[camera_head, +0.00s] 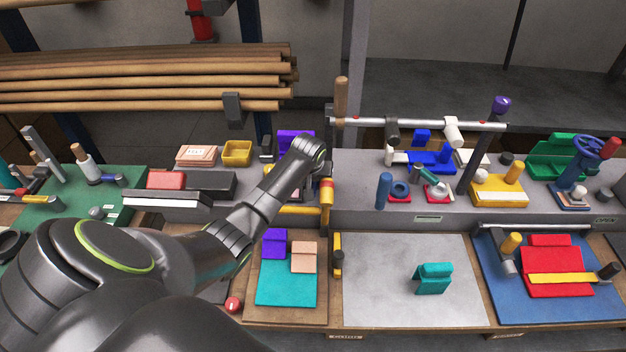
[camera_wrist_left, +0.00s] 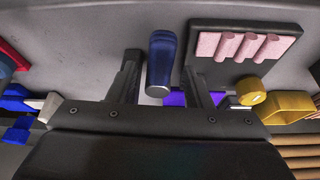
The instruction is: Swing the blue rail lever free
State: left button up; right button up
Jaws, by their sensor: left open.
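A dark blue rounded lever handle (camera_wrist_left: 160,55) stands between the two fingers of my left gripper (camera_wrist_left: 160,72) in the left wrist view. The gripper is open, with a finger on either side of the handle; I cannot tell whether either one touches it. In the head view my left arm ends at its wrist (camera_head: 312,152), above the grey bench shelf beside a yellow post. The fingers and this handle are hidden behind the arm there. The lever's base and pivot cannot be made out. My right gripper is not in view.
Close to the handle are a black block with pink rolls (camera_wrist_left: 238,45), a purple piece (camera_head: 295,142) and a yellow box (camera_head: 237,152). A pale rail (camera_head: 425,122) runs to the right. A separate upright blue cylinder (camera_head: 383,190) stands on the shelf. The grey mat (camera_head: 385,280) is mostly clear.

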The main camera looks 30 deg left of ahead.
pick_arm(q)
jog(key=shift+w+f, duration=0.1)
jog(key=shift+f, duration=0.1)
jog(key=shift+c, duration=0.4)
grip_shut()
